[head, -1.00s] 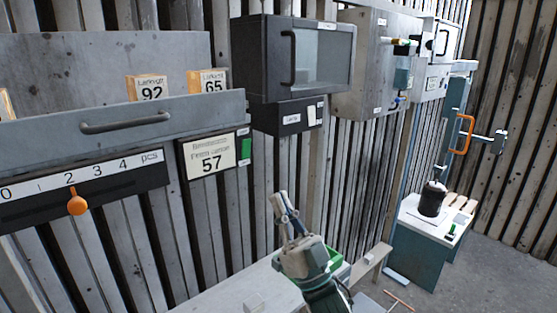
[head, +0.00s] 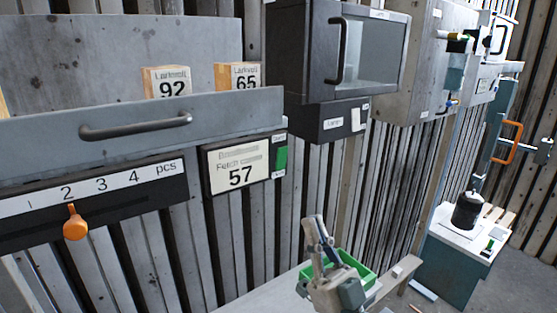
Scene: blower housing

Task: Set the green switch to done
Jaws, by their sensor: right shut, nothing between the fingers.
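The green switch (head: 281,160) is a small upright green piece at the right end of the dark display box. The display (head: 238,169) beside it shows the number 57 and a line of text that seems to start with "Fetch". A small white label sits above the switch and another below it, too small to read. My right gripper (head: 316,228) is low in the middle of the view, fingers up, shut and empty. It is below and to the right of the switch, clearly apart from it. My left gripper is not in view.
A grey drawer (head: 230,108) with a handle holds boxes marked 92 (head: 170,84) and 65 (head: 240,76). Below it is a scale with an orange slider (head: 76,226). A green bin (head: 352,265) stands on the bench behind my gripper. A dark windowed cabinet (head: 320,60) hangs to the right.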

